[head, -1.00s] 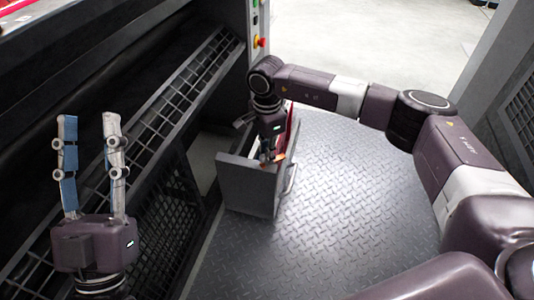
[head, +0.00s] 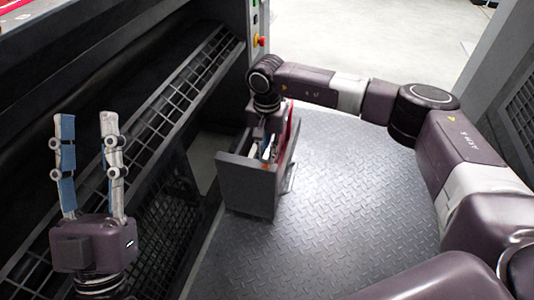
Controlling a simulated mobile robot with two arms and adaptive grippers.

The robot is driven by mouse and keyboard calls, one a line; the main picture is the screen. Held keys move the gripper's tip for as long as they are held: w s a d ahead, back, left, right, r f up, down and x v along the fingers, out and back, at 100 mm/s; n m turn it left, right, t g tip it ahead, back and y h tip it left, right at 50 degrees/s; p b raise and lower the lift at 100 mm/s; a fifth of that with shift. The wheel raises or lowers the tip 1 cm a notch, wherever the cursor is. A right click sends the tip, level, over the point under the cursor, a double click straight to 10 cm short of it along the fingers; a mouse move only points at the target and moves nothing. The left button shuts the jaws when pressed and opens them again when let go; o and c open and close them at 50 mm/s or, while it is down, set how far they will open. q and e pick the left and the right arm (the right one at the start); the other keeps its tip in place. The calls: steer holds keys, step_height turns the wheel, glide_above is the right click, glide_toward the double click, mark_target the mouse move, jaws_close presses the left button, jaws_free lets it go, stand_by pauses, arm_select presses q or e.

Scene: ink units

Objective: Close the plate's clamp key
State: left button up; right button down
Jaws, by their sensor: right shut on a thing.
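My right gripper (head: 267,149) reaches down into an open-topped grey box (head: 246,188) beside the dark machine. The box's front wall and my own wrist hide most of its fingers. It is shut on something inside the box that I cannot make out. The plate and its clamp key cannot be told apart in this view. A thin red piece (head: 292,124) stands upright at the box's right side, next to my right wrist. My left gripper (head: 87,122) is open and empty at the left, its fingers pointing up, away from the box.
A long dark machine with a grid-like rail (head: 165,112) runs along the left. A grey post with a red button (head: 260,41) rises behind the box. The diamond-plate floor (head: 345,195) right of the box is clear. A grey panel (head: 500,95) stands at the far right.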

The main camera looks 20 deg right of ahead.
mark_target(267, 154)
steer(key=shift+n, duration=0.3)
steer(key=c, duration=1.9)
jaws_free()
steer(key=shift+c, duration=0.2)
steer(key=shift+r, duration=0.1)
step_height(267, 154, up, 12)
